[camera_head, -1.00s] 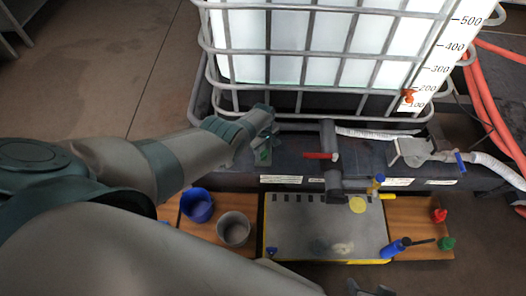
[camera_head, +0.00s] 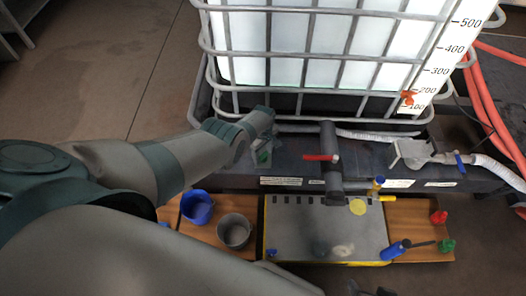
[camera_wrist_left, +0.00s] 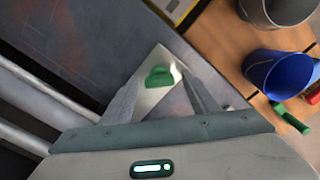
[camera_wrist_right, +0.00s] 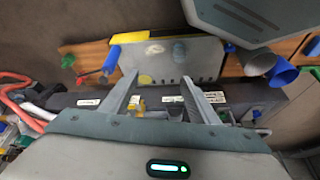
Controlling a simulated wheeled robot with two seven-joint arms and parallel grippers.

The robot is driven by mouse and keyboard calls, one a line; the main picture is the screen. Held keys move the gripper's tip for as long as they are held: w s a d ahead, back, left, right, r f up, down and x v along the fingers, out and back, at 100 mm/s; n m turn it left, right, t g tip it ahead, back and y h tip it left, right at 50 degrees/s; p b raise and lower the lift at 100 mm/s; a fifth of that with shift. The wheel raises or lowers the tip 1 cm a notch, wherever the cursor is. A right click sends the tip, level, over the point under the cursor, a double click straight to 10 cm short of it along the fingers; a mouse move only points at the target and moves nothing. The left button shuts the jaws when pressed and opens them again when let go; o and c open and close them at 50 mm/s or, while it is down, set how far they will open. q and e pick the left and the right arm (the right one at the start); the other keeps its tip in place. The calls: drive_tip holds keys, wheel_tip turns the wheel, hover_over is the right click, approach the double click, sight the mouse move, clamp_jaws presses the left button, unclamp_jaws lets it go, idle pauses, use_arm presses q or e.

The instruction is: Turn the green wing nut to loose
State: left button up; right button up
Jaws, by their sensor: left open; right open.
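The green wing nut (camera_wrist_left: 159,76) sits on a pale metal plate (camera_wrist_left: 150,98) in the left wrist view. It lies between the two open fingers of my left gripper (camera_wrist_left: 158,88), and neither finger visibly touches it. In the head view the wing nut shows as a small green patch (camera_head: 262,156) beside my left gripper (camera_head: 266,140), partly hidden by it. My right gripper (camera_wrist_right: 160,92) is open and empty in its wrist view.
A caged white tank (camera_head: 320,50) stands behind the dark base. A red-handled pipe (camera_head: 330,175) rises right of the left gripper. A blue cup (camera_head: 197,208), grey cup (camera_head: 235,232) and grey-topped case (camera_head: 300,225) sit on the wooden board (camera_head: 410,212) in front.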

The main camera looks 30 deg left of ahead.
use_arm(q)
drive_tip(key=shift+r, duration=0.2)
drive_tip(key=shift+r+p, duration=0.6)
drive_tip(key=shift+p, duration=0.1)
drive_tip(key=shift+r+p, duration=0.9)
drive_tip(key=shift+r, duration=0.05)
wheel_tip(320, 180, up, 3)
drive_tip(key=shift+p, duration=1.25)
wheel_tip(320, 180, up, 5)
drive_tip(key=p, duration=0.4)
wheel_tip(320, 180, up, 6)
drive_tip(key=p, duration=0.2)
hover_over(263, 154)
use_arm(e)
wheel_tip(263, 154, down, 18)
drive_tip(key=s+d, duration=0.1)
drive_tip(key=shift+s+r, duration=0.2)
drive_tip(key=shift+r, duration=0.05)
use_arm(q)
drive_tip(key=shift+f, duration=0.1)
use_arm(e)
drive_tip(key=shift+d, duration=0.1)
use_arm(q)
drive_tip(key=shift+s, duration=0.1)
